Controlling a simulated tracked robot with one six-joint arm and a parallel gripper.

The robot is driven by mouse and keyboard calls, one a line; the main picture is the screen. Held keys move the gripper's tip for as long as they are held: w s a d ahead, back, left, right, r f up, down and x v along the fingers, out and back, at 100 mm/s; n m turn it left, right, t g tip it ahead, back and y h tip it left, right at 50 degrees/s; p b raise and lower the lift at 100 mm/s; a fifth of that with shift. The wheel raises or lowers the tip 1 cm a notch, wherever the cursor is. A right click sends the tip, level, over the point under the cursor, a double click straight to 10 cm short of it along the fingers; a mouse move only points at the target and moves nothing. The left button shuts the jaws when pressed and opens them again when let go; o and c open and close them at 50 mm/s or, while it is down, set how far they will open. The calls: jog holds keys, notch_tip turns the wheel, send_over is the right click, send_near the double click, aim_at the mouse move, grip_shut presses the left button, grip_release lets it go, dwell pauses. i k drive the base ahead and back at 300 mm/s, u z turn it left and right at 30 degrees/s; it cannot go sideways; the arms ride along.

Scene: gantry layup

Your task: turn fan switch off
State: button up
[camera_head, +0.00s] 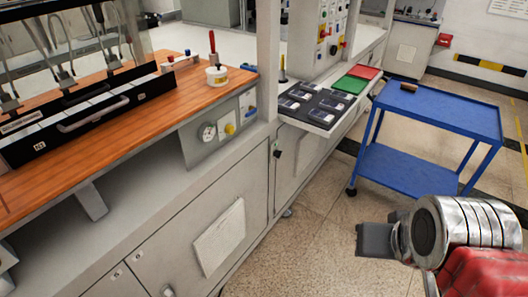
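No switch in view can be made out as the fan switch. A control panel (328,30) with red and yellow knobs and small buttons stands upright at the top centre; its labels are too small to read. A small black switch-like part (277,151) sits on the cabinet's end face. My gripper (376,241) is at the lower right, in front of the floor and apart from the panel and cabinet. Its grey fingers overlap in this view, so I cannot see any gap between them. Nothing is visibly held.
A wooden-topped workbench (150,112) with a gauge panel (228,128) runs along the left. A grey shelf (322,121) carries black trays and green and red plates. A blue cart (440,111) stands at the right. Bare floor (322,240) lies between bench and cart.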

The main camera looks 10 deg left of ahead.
aim_at(276, 153)
jog(key=u, duration=0.35)
jog(key=i, duration=0.5)
jog(key=u, duration=0.8)
jog(key=i, duration=0.5)
jog(key=u, duration=0.3)
